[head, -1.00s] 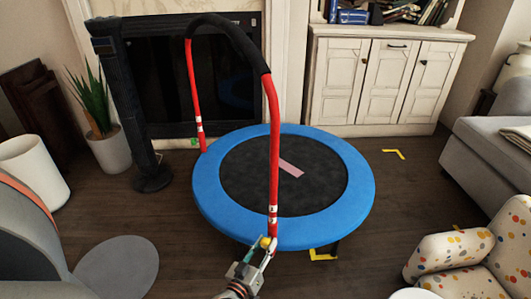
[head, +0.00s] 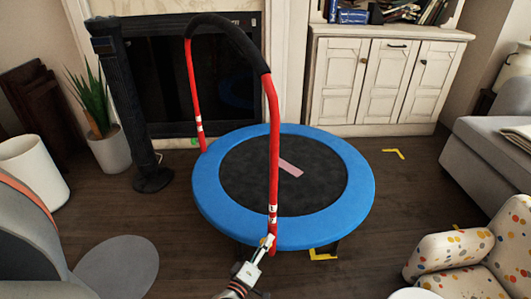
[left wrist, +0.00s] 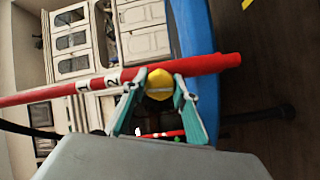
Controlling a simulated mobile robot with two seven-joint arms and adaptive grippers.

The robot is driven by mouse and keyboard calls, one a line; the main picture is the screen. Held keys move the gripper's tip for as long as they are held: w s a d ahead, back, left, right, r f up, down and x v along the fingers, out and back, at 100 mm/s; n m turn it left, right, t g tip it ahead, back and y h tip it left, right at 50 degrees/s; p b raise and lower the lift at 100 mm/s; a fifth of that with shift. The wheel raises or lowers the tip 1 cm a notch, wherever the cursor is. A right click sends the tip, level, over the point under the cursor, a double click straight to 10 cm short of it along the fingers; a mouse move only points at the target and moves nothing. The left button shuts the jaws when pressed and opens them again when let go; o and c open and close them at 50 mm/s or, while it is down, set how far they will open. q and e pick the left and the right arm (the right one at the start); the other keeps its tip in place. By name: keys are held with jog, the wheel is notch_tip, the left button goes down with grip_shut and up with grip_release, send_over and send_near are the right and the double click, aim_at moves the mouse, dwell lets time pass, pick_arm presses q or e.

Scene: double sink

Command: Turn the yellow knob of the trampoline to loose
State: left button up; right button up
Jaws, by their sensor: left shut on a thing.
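The trampoline has a blue rim (head: 355,200), a black mat and a red handlebar (head: 274,150) with black padding on top. The yellow knob (left wrist: 159,84) sits on the red post beside the printed numbers 1 and 2, seen in the left wrist view. My left gripper (left wrist: 159,98) has its teal fingers on both sides of the knob and is shut on it. In the head view my left gripper (head: 262,247) is at the foot of the near post and mostly hides the knob. My right gripper is not in view.
A dark tower fan (head: 125,110) and a potted plant (head: 104,140) stand at the left. A white cabinet (head: 370,80) is behind, a grey sofa (head: 490,150) at the right. A spotted armchair (head: 460,255) is at the front right. Wooden floor lies between.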

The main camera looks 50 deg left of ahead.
pick_arm(q)
jog(key=shift+f+n, duration=0.1)
jog(key=shift+n, duration=0.6)
jog(key=shift+d, duration=0.1)
jog(key=o, duration=1.1)
jog(key=shift+s, duration=0.1)
jog(key=v, duration=1.2)
